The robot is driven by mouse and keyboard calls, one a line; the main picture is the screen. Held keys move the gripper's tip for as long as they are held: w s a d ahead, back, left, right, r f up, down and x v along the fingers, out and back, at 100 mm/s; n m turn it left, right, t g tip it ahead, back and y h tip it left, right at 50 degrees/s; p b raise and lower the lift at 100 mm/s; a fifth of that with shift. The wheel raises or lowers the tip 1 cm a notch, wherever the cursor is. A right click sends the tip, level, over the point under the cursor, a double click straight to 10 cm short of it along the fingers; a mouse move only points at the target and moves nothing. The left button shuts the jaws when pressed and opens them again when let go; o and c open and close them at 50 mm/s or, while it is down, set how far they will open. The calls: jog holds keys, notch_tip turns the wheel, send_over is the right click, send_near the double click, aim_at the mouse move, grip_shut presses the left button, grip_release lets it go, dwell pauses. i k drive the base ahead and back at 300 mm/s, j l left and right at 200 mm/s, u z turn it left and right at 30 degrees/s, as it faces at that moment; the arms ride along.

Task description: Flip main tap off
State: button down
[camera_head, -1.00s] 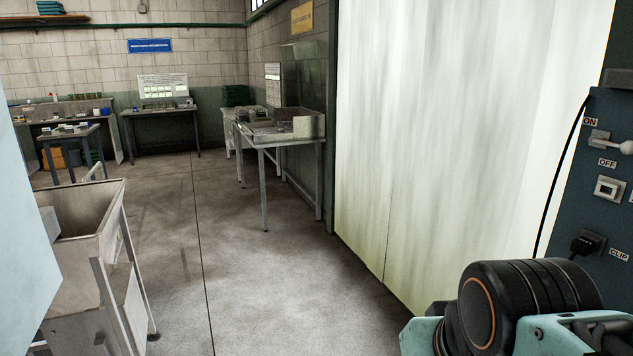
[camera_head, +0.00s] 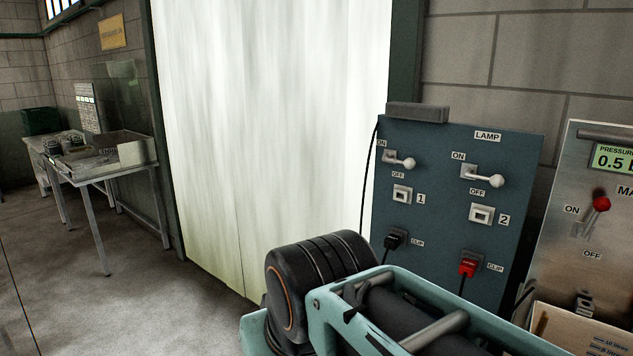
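A red-knobbed lever (camera_head: 600,204) stands on the grey metal panel (camera_head: 560,180) at the right edge. It is between the labels ON above and OFF below, and its knob tilts up toward the right. A display on this panel reads PRESSURE and 0.5, and a label starting "MA" is cut off by the frame edge. My arm crosses the lower middle of the view. My gripper does not show in this view.
Left of that panel is a blue-grey LAMP panel (camera_head: 455,215) with two white-knobbed switches and two clips. A cardboard box (camera_head: 575,335) sits below the metal panel. Pale strip curtain (camera_head: 270,120) and a metal table (camera_head: 100,175) are to the left, with open floor.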

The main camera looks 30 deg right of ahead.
aim_at(603, 204)
jog(key=z, duration=2.3)
jog(key=l+z, duration=0.2)
jog(key=k+l+z, duration=0.2)
jog(key=l, duration=0.25)
jog(key=k, duration=0.15)
jog(key=i, duration=0.25)
jog(key=i+j, duration=0.15)
jog(key=j+z, duration=0.05)
jog(key=j, duration=0.05)
